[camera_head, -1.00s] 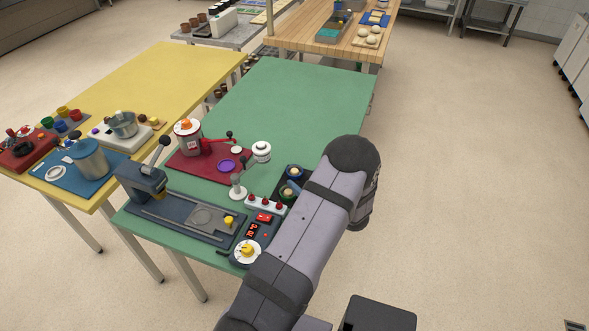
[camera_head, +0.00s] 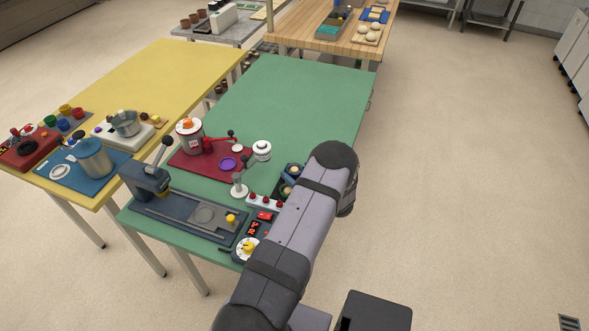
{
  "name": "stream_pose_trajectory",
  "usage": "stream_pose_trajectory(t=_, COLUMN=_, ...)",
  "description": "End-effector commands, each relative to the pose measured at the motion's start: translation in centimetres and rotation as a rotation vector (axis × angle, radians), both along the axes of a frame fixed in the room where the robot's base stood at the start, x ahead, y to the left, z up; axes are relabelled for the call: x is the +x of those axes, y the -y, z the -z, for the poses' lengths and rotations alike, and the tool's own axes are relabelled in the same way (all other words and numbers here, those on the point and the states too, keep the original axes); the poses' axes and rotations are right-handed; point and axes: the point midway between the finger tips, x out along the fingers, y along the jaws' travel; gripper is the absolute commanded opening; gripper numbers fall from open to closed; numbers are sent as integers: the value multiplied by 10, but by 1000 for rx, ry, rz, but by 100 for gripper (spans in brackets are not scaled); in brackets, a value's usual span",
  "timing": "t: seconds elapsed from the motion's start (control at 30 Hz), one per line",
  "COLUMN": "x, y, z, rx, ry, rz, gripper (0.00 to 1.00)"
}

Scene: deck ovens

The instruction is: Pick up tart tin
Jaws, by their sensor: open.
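No object is clearly recognisable as the tart tin. A small purple round dish (camera_head: 228,164) lies on the red mat (camera_head: 192,163), and blue holders with round tan tops (camera_head: 293,170) stand on a dark base beside my arm. I cannot tell whether either is the tin. My arm crosses the right front of the green table and covers part of the dark base. My gripper is out of sight, hidden behind or below the arm.
The green table (camera_head: 290,97) is clear toward the back. A lever press (camera_head: 147,181) on a blue-grey plate, a white-topped stand (camera_head: 240,182), red-knobbed block (camera_head: 265,202) and dial box (camera_head: 248,247) crowd its front. A yellow table (camera_head: 150,85) stands left.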

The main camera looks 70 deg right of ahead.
Motion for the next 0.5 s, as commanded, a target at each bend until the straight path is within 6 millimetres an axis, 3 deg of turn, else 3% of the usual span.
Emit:
stream_pose_trajectory(t=0.4, x=7, y=7, z=5, rx=0, ry=0, rz=1, gripper=65)
stream_pose_trajectory(t=0.5, x=7, y=7, z=5, rx=0, ry=0, rz=1, gripper=43)
